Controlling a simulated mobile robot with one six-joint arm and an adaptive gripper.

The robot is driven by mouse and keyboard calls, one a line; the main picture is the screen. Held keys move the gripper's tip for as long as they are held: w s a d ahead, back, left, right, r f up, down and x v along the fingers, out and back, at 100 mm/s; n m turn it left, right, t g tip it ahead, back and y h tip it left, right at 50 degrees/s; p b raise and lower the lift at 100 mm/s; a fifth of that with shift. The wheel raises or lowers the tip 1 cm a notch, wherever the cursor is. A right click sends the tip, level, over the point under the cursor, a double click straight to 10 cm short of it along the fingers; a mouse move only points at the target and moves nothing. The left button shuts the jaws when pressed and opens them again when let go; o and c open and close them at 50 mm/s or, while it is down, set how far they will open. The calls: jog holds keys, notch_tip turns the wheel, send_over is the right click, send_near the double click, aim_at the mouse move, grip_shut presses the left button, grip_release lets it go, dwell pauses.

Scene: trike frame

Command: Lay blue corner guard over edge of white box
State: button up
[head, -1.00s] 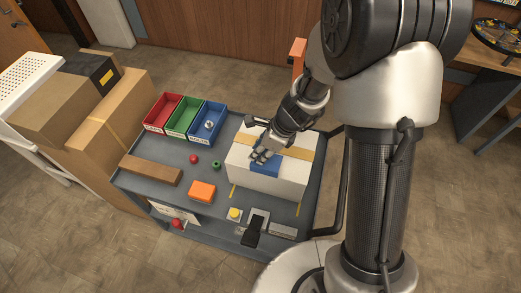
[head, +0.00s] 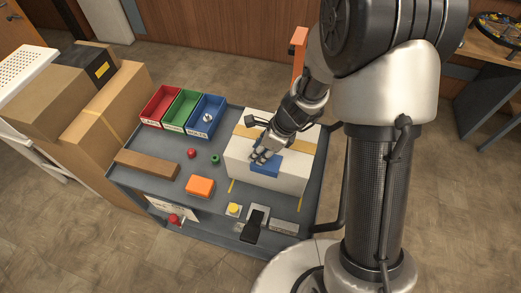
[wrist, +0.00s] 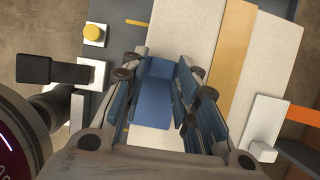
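The white box (head: 240,161) stands on the right part of the grey cart top, with a tan tape strip across it. The blue corner guard (head: 267,168) is at the box's near top edge, with one face on the top side and part toward the front. In the wrist view the guard (wrist: 156,95) lies between my fingers, which meet its two sides. My gripper (head: 262,156) is over that edge, shut on the guard; it also shows in the wrist view (wrist: 160,62). My fingers hide part of the guard, and I cannot tell if it lies flush.
Red (head: 160,106), green (head: 182,110) and blue (head: 206,117) bins stand at the cart's back left. A brown bar (head: 147,164), an orange block (head: 200,187) and a yellow button (head: 233,209) are nearby. Cardboard boxes (head: 110,115) stand left of the cart.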

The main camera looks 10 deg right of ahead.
jog(key=o, duration=0.3)
jog(key=shift+o, duration=0.2)
jog(key=v, duration=1.2)
jog(key=shift+d, duration=0.1)
